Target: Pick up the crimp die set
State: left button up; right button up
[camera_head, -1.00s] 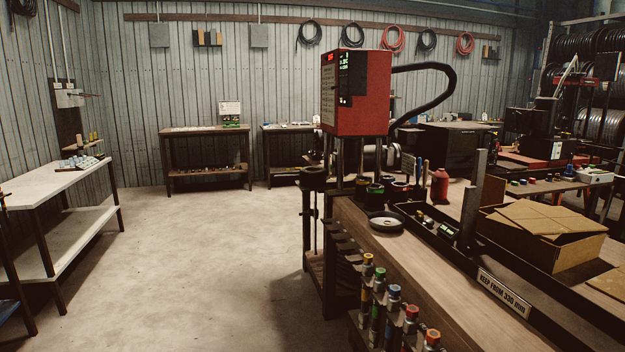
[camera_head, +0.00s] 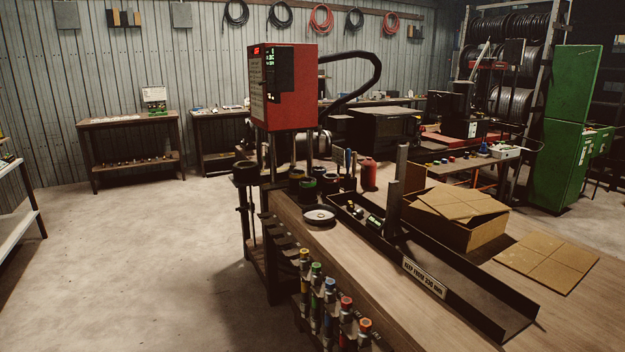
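I cannot tell for certain which thing is the crimp die set. A row of several cylinders with coloured tops (camera_head: 330,305) hangs in a rack on the near side of the wooden bench (camera_head: 350,285). Several dark round pieces, one with a green top (camera_head: 307,188), stand on the bench below the red crimper head (camera_head: 284,88). A round grey dish (camera_head: 319,216) lies in front of them. Neither of my grippers is in view.
A black trough (camera_head: 450,290) with a "KEEP FROM 330 mm" sign runs along the bench. An open cardboard box (camera_head: 480,235) and a flat cardboard sheet (camera_head: 547,263) lie beyond it. A green cabinet (camera_head: 560,130) stands at right. The concrete floor (camera_head: 130,260) at left is clear.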

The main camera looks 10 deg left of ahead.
aim_at(294, 174)
jog(key=i+j+z, duration=0.1)
jog(key=z, duration=0.7)
jog(key=i+j+z, duration=0.1)
jog(key=z, duration=0.3)
jog(key=i+j+z, duration=0.1)
jog(key=j+z, duration=0.4)
jog(key=j, duration=0.6)
jog(key=j+z, duration=0.5)
jog(key=j, duration=0.55)
jog(key=k, duration=0.05)
